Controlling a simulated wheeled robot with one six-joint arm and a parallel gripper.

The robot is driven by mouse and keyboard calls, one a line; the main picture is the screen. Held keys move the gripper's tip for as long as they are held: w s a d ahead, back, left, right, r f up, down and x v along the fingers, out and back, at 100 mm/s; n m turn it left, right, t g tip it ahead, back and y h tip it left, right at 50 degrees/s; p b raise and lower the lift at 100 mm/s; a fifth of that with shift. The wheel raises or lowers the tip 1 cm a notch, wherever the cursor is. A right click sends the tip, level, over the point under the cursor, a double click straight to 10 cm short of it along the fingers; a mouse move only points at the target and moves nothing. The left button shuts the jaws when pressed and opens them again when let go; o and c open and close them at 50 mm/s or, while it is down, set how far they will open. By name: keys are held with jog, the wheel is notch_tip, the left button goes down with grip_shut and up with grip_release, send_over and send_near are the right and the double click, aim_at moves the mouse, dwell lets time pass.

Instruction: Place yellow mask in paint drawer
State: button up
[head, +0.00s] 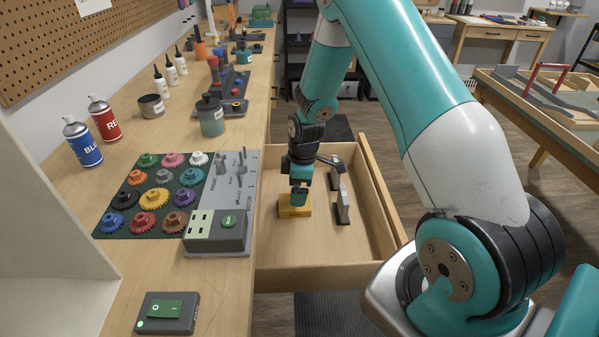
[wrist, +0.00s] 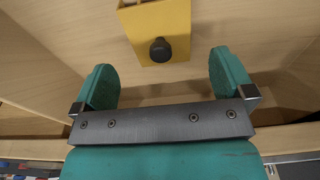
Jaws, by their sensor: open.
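A yellow block-like piece, which I take as the yellow mask (head: 294,210), is inside the open wooden drawer (head: 300,248), near its left side. In the wrist view the yellow mask (wrist: 160,30) shows at the top centre with a round black knob on its near face. My gripper (head: 299,192) is over the drawer, just above or beside the mask. In the wrist view my gripper (wrist: 164,80) has its two teal fingers wide apart, with nothing between their tips. The gripper hides part of the mask in the head view. I see no label on the drawer.
Grey and black items (head: 341,203) lie right of the mask in the drawer. On the bench left are a grey control box (head: 225,205), coloured gears on a green mat (head: 155,198), spray cans (head: 104,118) and a switch box (head: 168,312). The drawer's front floor is clear.

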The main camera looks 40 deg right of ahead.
jog(key=s+a+r+m+y, duration=0.1)
jog(key=s+a+r, duration=0.3)
jog(key=a+r, duration=0.45)
jog(key=s+a+r+m+y, duration=0.1)
jog(key=s+a+r, duration=0.35)
jog(key=r, duration=0.65)
jog(key=s+a+r+m, duration=0.1)
jog(key=s+a+r, duration=0.2)
jog(key=s, duration=0.5)
jog(key=s+a+r+m+y, duration=0.1)
jog(key=s+a+r, duration=0.3)
jog(key=s, duration=0.4)
jog(key=shift+s+a+r+g, duration=0.2)
jog(key=shift+a+g, duration=0.2)
jog(key=shift+a, duration=0.35)
